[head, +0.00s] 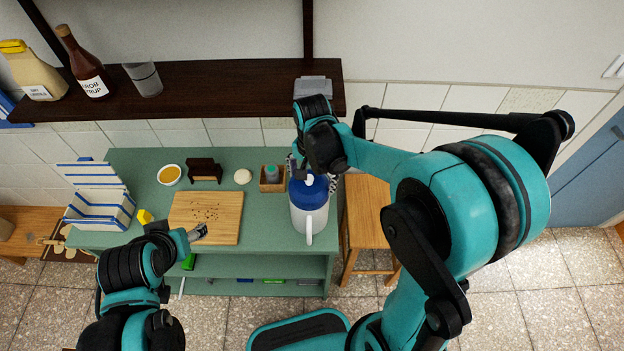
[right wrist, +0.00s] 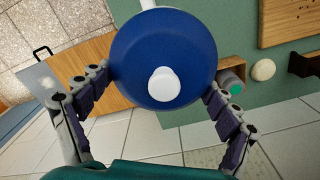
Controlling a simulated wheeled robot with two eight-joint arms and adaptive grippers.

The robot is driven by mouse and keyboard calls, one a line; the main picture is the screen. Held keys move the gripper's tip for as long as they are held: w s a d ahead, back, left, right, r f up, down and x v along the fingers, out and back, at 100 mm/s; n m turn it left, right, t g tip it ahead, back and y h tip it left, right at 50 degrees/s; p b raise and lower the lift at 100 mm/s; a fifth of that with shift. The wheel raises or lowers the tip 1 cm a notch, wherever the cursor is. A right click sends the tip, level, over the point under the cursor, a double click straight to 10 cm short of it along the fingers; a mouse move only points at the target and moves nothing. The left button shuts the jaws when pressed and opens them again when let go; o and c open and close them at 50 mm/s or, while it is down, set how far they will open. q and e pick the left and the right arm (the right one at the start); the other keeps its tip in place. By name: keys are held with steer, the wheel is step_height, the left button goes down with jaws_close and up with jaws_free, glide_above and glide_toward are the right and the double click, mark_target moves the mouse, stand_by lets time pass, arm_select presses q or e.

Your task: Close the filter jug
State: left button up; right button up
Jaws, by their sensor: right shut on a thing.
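The filter jug (head: 309,221) stands upright at the right end of the green table, its white handle toward the front. Its round blue lid (head: 308,188) with a white knob is at the jug's mouth; I cannot tell whether it is fully seated. In the right wrist view the lid (right wrist: 163,60) fills the middle and hides most of the jug. My right gripper (right wrist: 160,92) has a finger on each side of the lid and is shut on it. My left gripper (head: 198,233) is over the front edge of the cutting board, away from the jug; its opening is unclear.
The cutting board (head: 222,228) with crumbs lies left of the jug. A small wooden box (head: 272,185) stands close beside the jug. A dark shelf (head: 215,93) overhangs the back.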

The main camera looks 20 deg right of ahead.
steer(key=shift+f+b, duration=0.35)
steer(key=shift+f, duration=0.05)
steer(key=o, duration=1)
steer(key=shift+o, duration=0.2)
steer(key=shift+r, duration=0.1)
steer(key=shift+r+p, duration=2.35)
steer(key=shift+r, duration=0.6)
